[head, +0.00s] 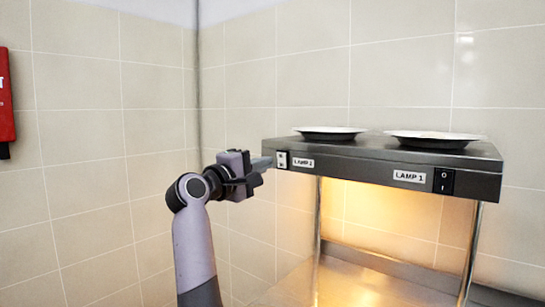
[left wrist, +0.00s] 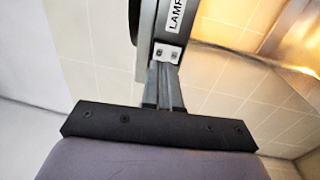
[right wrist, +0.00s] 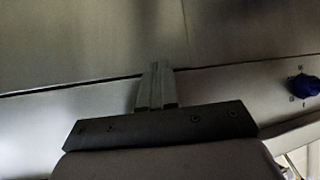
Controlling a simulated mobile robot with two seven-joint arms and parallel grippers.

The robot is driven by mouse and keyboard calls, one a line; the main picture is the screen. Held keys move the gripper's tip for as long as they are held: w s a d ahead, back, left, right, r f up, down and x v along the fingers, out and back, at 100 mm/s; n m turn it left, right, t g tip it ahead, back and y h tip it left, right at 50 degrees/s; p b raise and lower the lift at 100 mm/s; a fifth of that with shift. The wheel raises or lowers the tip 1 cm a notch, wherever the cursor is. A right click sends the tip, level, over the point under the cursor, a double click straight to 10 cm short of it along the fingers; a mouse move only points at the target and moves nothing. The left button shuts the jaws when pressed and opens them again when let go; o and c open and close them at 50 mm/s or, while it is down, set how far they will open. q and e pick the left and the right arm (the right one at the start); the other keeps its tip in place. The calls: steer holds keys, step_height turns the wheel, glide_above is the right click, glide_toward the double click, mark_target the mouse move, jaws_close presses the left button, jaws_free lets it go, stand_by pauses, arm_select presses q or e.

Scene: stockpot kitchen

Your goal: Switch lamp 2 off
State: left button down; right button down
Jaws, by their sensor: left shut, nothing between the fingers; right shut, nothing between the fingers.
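The lamp 2 switch (head: 282,160) is a small plate at the left end of the dark shelf's front edge, left of the "LAMP 2" label (head: 303,163). My left gripper (head: 268,162) is shut and empty, its fingertips right at the switch's left side. In the left wrist view the switch (left wrist: 168,52) lies just beyond the closed fingertips (left wrist: 164,68); I cannot tell whether they touch it. Warm light glows under the shelf (head: 385,149). My right gripper (right wrist: 156,68) is shut and empty, seen only in the right wrist view.
A black lamp 1 switch (head: 444,180) sits by its label (head: 409,177) further right. Two plates (head: 330,132) (head: 433,139) rest on the shelf. A metal counter (head: 365,283) lies below. A blue knob (right wrist: 303,86) is right of my right gripper. A red box (head: 6,100) hangs far left.

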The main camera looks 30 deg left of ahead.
mark_target(280, 156)
arm_select(q)
steer(key=shift+w+d+r+p, duration=0.15)
steer(key=shift+w+p, duration=0.1)
steer(key=shift+w, duration=0.75)
steer(key=shift+w+r+p, duration=0.1)
steer(key=shift+w+p, duration=0.1)
steer(key=shift+w, duration=0.8)
